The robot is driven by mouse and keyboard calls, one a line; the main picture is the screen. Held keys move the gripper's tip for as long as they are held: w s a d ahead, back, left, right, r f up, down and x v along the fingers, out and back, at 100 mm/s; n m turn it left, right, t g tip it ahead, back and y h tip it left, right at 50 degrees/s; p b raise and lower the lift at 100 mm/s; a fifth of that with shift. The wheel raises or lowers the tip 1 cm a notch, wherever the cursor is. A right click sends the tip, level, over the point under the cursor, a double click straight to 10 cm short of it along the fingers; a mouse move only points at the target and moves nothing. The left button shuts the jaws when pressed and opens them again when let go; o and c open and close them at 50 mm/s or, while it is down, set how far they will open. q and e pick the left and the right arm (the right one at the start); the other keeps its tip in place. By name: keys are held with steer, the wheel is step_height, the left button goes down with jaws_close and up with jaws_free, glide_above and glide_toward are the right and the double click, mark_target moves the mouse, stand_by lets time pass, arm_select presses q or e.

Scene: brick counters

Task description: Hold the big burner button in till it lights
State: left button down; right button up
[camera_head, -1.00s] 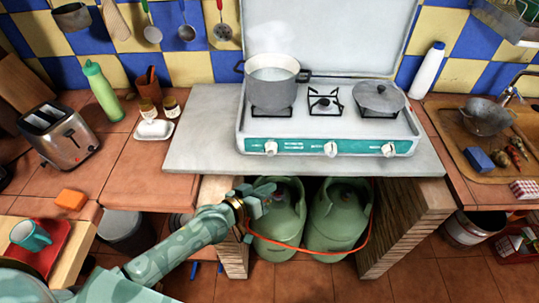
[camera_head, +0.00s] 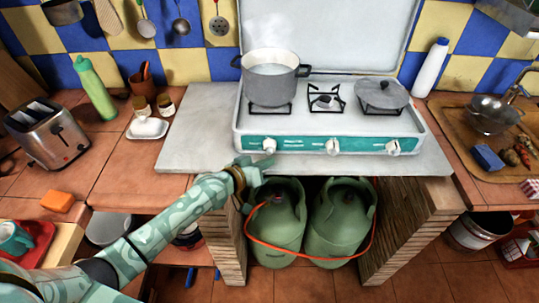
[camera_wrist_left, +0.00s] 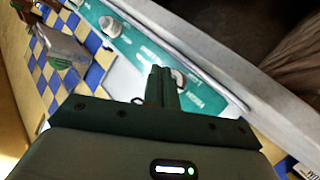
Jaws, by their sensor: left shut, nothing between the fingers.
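The white stove (camera_head: 330,140) has a teal front panel with three white knobs: left (camera_head: 269,145), middle (camera_head: 332,147) and right (camera_head: 393,148). Which one is the big burner button is not clear from size. My left gripper (camera_head: 254,162) is shut and empty, just below and left of the left knob. In the left wrist view its closed fingers (camera_wrist_left: 160,84) point at the panel and partly cover one knob (camera_wrist_left: 179,80). Another knob (camera_wrist_left: 111,26) shows farther up. I cannot tell whether the fingers touch a knob. My right gripper is out of view.
A steaming grey pot (camera_head: 270,83) stands on the left burner, a lidded pan (camera_head: 382,95) on the right one. The middle burner (camera_head: 325,100) is bare; no flame shows. Green gas bottles (camera_head: 278,222) with an orange hose stand below the counter slab (camera_head: 195,140).

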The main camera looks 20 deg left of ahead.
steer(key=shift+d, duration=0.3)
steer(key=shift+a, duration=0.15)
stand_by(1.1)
arm_select(q)
steer(key=shift+w+a, duration=0.1)
steer(key=shift+w, duration=0.05)
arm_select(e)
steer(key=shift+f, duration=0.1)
arm_select(q)
steer(key=shift+w, duration=0.25)
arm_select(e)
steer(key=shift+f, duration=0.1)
